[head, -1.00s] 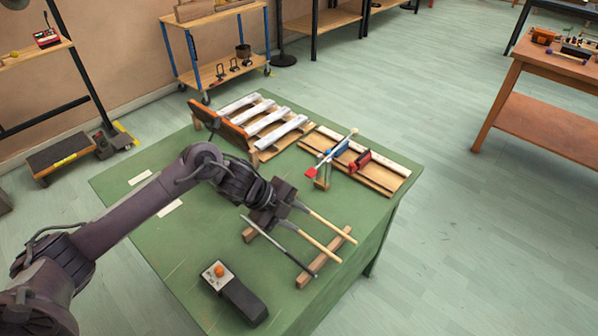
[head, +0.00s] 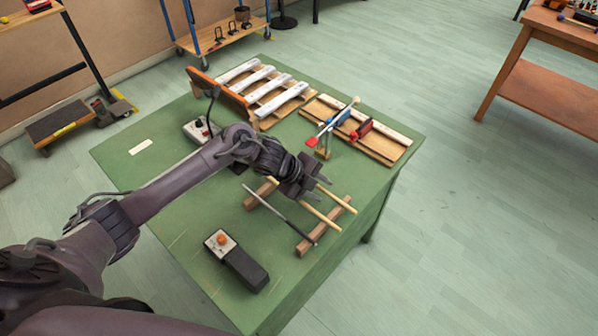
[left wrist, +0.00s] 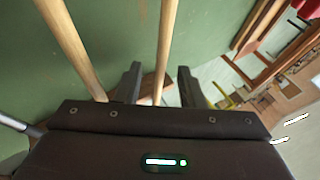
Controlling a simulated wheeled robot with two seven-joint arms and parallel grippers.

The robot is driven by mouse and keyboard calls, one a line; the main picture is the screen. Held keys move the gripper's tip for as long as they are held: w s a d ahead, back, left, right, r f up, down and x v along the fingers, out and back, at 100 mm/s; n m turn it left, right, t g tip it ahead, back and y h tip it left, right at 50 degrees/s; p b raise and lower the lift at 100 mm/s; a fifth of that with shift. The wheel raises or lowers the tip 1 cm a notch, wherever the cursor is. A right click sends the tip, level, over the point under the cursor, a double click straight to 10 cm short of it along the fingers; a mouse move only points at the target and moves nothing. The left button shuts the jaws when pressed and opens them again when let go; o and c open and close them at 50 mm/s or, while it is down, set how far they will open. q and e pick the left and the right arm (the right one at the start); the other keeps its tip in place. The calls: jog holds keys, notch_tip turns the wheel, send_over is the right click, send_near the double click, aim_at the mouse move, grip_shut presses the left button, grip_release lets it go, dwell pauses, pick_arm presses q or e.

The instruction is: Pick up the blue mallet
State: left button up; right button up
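Two pale wooden sticks (head: 322,218) and one dark stick (head: 280,214) lie side by side across two wooden rails (head: 328,226) on the green table. I see no blue head on them; their far ends are partly hidden by my left gripper. My left gripper (head: 322,190) is at the wooden sticks, near their far part. In the left wrist view its two fingers (left wrist: 160,85) are apart. One wooden stick (left wrist: 166,50) shows in the gap between them and another (left wrist: 72,48) lies to the left. I cannot tell the depth between fingers and stick. My right gripper is not in view.
A box with an orange button (head: 237,260) sits at the table's front left. White bars on a wooden frame (head: 265,88) and a board with red and blue parts (head: 375,150) stand at the back. The green table's (head: 165,205) left part is mostly clear.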

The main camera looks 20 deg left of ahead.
pick_arm(q)
grip_shut()
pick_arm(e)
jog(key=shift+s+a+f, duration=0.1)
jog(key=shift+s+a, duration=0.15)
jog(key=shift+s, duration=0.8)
pick_arm(q)
jog(key=shift+r, duration=0.1)
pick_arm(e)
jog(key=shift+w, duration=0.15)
